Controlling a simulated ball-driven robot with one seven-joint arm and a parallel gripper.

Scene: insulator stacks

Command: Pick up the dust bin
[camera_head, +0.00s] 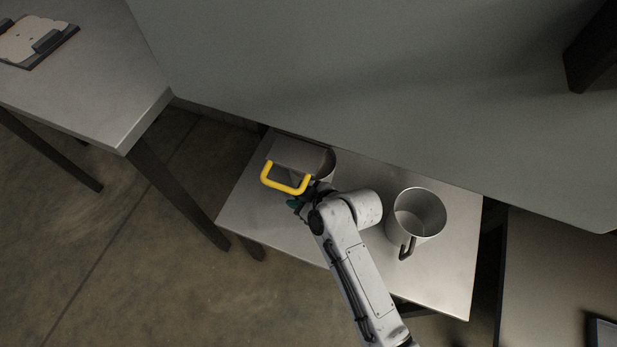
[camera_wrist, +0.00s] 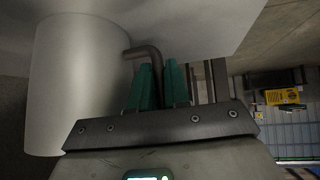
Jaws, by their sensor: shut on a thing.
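The dust bin appears to be a pale grey cylinder (camera_wrist: 78,85) with a dark bent handle (camera_wrist: 147,51), large at the left of the wrist view. My gripper (camera_wrist: 160,68) has its teal fingers shut on that handle. In the head view my gripper (camera_head: 297,203) is at the left part of a low table, beside a grey cylinder (camera_head: 327,165) that is mostly hidden. A flat grey piece with a yellow handle (camera_head: 285,187) covers much of it. I cannot tell whether the bin is touching the table.
A second grey cylinder with a dark handle (camera_head: 432,222) stands upright on the low table (camera_head: 455,275), right of my arm. A larger grey table (camera_head: 100,90) with a clipboard-like item (camera_head: 38,42) is at the upper left. A big grey panel (camera_head: 350,90) overhangs the back.

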